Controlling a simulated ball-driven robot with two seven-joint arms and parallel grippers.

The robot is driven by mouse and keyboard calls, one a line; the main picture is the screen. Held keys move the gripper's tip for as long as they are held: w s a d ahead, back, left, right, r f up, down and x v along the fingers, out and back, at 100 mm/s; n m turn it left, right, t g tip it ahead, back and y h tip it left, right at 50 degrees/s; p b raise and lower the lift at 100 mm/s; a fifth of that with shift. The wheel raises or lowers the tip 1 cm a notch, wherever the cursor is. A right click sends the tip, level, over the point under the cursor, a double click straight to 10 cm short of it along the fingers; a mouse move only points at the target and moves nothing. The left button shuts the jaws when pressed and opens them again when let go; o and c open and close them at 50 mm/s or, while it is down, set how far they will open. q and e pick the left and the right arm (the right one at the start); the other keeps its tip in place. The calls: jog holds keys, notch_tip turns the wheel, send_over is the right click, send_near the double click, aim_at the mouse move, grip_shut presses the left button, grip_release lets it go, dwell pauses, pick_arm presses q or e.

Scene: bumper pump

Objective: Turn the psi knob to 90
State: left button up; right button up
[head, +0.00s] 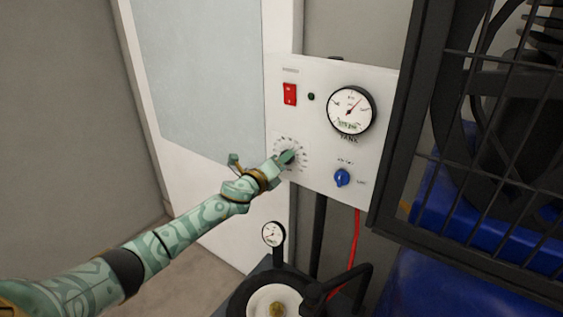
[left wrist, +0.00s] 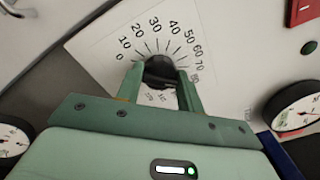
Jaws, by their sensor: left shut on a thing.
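The psi knob (left wrist: 160,72) is dark and sits at the middle of a white numbered dial (left wrist: 112,42) in the left wrist view. The numbers 0 to about 80 show; the rest of the dial is hidden or too small to read. My left gripper (left wrist: 161,80) has one finger on each side of the knob and is shut on it. In the head view my left gripper (head: 288,157) covers the knob at the panel's lower left. The knob's exact pointing cannot be told. My right gripper is not in view.
The white panel (head: 313,190) carries a red switch (head: 290,94), a tank gauge (head: 351,110) and a blue knob (head: 342,177). A dark fan grille (head: 480,150) stands close on the right. A small gauge (head: 273,234) and red hose (head: 355,240) are below.

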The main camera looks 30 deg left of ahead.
pick_arm(q)
jog(key=m, duration=0.5)
jog(key=shift+d+f, duration=0.1)
jog(key=shift+m, duration=0.3)
dwell(0.4)
jog(key=o, duration=1)
jog(key=s+a, duration=0.2)
jog(key=s, duration=1.4)
jog(key=shift+a, duration=0.15)
jog(key=shift+s, duration=0.1)
